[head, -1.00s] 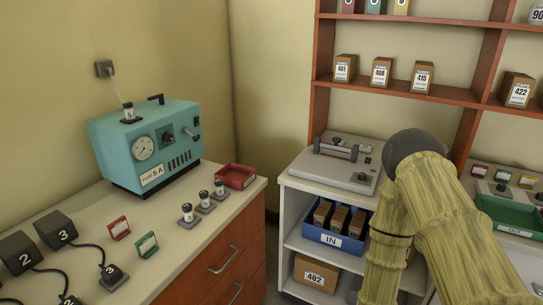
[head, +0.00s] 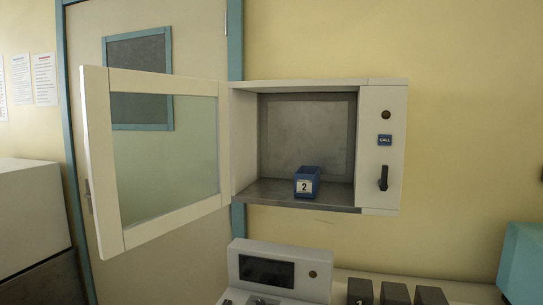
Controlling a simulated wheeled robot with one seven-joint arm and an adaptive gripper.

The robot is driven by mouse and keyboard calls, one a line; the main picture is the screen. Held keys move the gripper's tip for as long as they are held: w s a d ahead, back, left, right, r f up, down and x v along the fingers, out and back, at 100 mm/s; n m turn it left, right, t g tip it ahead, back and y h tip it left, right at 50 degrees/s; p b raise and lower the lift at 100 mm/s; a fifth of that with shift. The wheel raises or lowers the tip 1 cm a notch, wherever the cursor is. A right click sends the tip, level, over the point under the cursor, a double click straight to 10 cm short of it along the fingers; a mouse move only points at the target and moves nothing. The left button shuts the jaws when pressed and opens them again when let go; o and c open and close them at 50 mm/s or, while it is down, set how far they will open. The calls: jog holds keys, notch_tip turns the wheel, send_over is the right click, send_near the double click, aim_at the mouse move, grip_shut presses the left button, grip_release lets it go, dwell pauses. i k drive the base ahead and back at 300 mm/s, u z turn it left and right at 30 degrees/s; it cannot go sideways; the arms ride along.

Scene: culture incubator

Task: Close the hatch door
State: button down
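The hatch is a white wall box with a grey inside. Its hatch door (head: 112,170), a white frame around a glass pane, is hinged on the left side of the opening and stands wide open, swung out to the left. A small blue bin (head: 306,183) labelled 2 sits on the hatch floor (head: 270,193). The right panel of the hatch (head: 383,100) carries a round dark button, a blue CALL label and a dark handle (head: 383,178). My gripper is not in view.
Below the hatch is a white device (head: 281,258) with a dark screen, and several dark blocks (head: 394,292) stand to its right. A teal box (head: 522,262) is at the right edge. A room door (head: 85,30) with a window is behind the hatch door. A white cabinet (head: 28,205) stands at left.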

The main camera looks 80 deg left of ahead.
aim_at(97, 83)
jog(key=z, duration=1.45)
jog(key=k, duration=2.2)
jog(key=u, duration=2.35)
jog(key=k, duration=1.1)
jog(key=u, duration=0.05)
jog(key=i, duration=0.2)
